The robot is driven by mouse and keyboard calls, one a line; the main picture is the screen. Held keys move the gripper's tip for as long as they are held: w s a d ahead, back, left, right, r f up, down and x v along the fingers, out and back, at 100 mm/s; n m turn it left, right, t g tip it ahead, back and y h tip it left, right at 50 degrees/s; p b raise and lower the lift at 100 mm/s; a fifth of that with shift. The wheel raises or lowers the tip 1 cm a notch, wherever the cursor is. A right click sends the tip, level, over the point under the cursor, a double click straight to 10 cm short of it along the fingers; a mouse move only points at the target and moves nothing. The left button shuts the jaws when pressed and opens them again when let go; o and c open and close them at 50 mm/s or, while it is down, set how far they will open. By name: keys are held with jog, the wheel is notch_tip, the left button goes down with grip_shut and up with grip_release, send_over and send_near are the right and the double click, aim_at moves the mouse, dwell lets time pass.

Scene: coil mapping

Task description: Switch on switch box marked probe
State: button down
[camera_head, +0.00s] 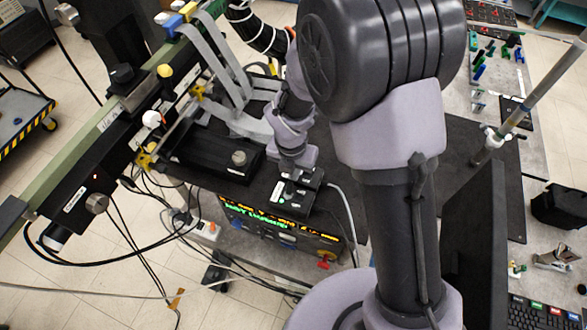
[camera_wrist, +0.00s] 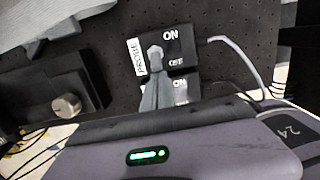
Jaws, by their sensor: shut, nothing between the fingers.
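The switch box marked PROBE (camera_wrist: 183,48) is a black box with a white label, with ON and OFF printed at its right. Its lever (camera_wrist: 155,52) has a grey round tip at the left of the face. I cannot tell which way it is thrown. My gripper (camera_wrist: 156,82) is shut and empty. Its grey fingertips are at the lever's lower side, touching or nearly so. In the head view, my gripper (camera_head: 297,162) is over the back one of two small black boxes (camera_head: 310,178), largely hiding it.
A second switch box (camera_wrist: 187,88) stands just in front, partly behind my fingers. In the head view it (camera_head: 284,197) sits above a lit display unit (camera_head: 270,222). A black block with a knob (camera_wrist: 66,106) is at the left. A pale cable (camera_wrist: 238,52) leaves the PROBE box.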

jog(key=shift+w+r+p, duration=0.15)
jog(key=shift+r+p, duration=0.05)
jog(key=shift+p, duration=0.1)
jog(key=shift+w+d+r+p, duration=0.35)
jog(key=shift+w+p, duration=0.3)
jog(key=shift+p, duration=0.35)
jog(key=shift+w+d+r+p, duration=0.1)
jog(key=shift+w+r+p, duration=0.05)
jog(key=shift+w+p, duration=0.3)
jog(key=shift+w, duration=0.1)
jog(key=shift+r+p, duration=0.75)
